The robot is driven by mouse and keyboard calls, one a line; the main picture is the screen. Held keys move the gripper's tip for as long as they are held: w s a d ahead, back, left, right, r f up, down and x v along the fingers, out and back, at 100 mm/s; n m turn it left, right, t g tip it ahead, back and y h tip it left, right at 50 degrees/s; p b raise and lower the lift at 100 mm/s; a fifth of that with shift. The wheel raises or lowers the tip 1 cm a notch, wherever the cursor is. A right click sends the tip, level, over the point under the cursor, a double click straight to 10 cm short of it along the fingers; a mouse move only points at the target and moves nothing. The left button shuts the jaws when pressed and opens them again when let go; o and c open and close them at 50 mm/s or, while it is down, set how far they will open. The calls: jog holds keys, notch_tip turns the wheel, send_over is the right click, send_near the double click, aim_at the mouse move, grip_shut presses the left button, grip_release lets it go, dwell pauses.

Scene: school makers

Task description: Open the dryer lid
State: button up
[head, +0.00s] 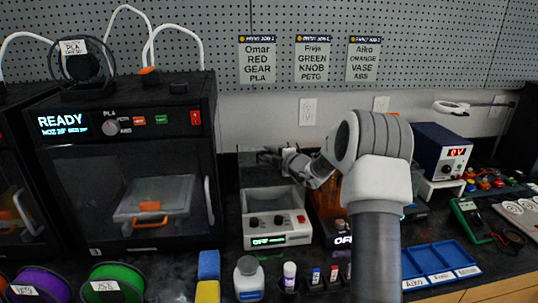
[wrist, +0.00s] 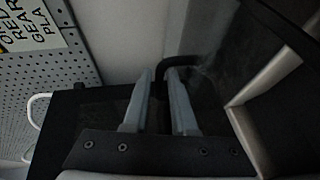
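The dryer (head: 277,222) is a white box with two knobs and a lit green "OFF" display, on the bench in the head view. Its upper part looks like a grey recess; a dark, see-through panel seems to stand behind it, but I cannot tell the lid's angle. My gripper (head: 270,155) reaches in from the right above the dryer's back; its fingers are small and dark there. In the wrist view my gripper (wrist: 160,73) has its two grey fingers a little apart, with a black curved bar (wrist: 183,61), perhaps the lid handle, at their tips. I cannot tell if they squeeze it.
A black 3D printer (head: 130,165) stands left of the dryer. An orange-tinted unit is partly hidden behind my arm on the right. Bottles and small jars (head: 289,277) line the bench front, with a blue tray (head: 440,262) to the right. Pegboard and wall stand close behind.

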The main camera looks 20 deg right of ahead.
jog(key=shift+w, duration=0.35)
jog(key=shift+c, duration=0.3)
grip_shut()
dwell(1.0)
